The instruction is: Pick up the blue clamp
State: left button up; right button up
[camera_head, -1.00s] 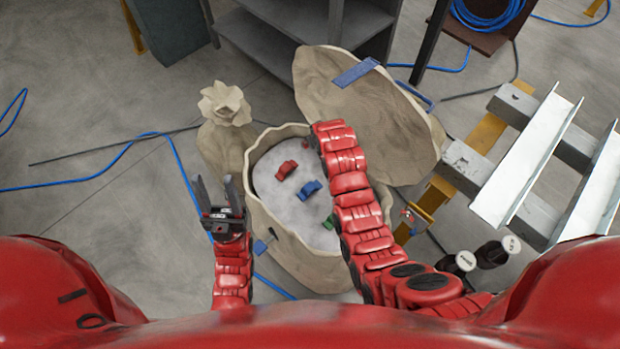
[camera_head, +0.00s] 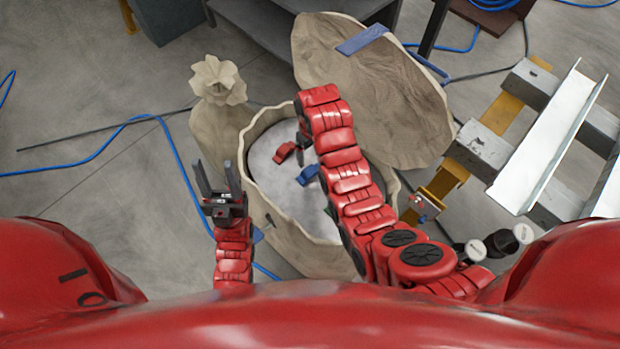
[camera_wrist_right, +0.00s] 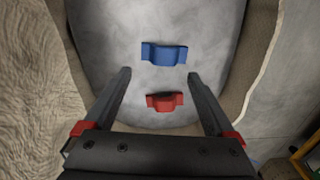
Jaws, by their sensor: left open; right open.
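The blue clamp (camera_head: 308,174) lies on the pale surface inside a round, rough-walled container (camera_head: 262,215). In the right wrist view, the blue clamp (camera_wrist_right: 164,54) is just beyond the fingertips, roughly centred between them. A red clamp (camera_head: 285,152) lies near it; in the wrist view, the red clamp (camera_wrist_right: 165,101) appears between the open fingers, closer to the palm. My right gripper (camera_wrist_right: 159,75) is open and empty above the container; in the head view my right arm mostly hides it. My left gripper (camera_head: 212,166) is open and empty, left of the container.
A blue cable (camera_head: 90,176) crosses the floor at left.

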notch_tip(320, 180, down, 4)
jog(key=shift+s+r, duration=0.1)
jog(key=shift+r, duration=0.15)
jog(key=shift+s+a+f+p, duration=0.1)
jog(key=shift+a+f+p, duration=0.15)
jog(key=shift+f, duration=1.1)
jog(key=shift+s+a+f+p, duration=0.1)
jog(key=shift+f+p, duration=0.1)
jog(key=shift+f, duration=1.1)
jog(key=shift+r, duration=0.1)
grip_shut()
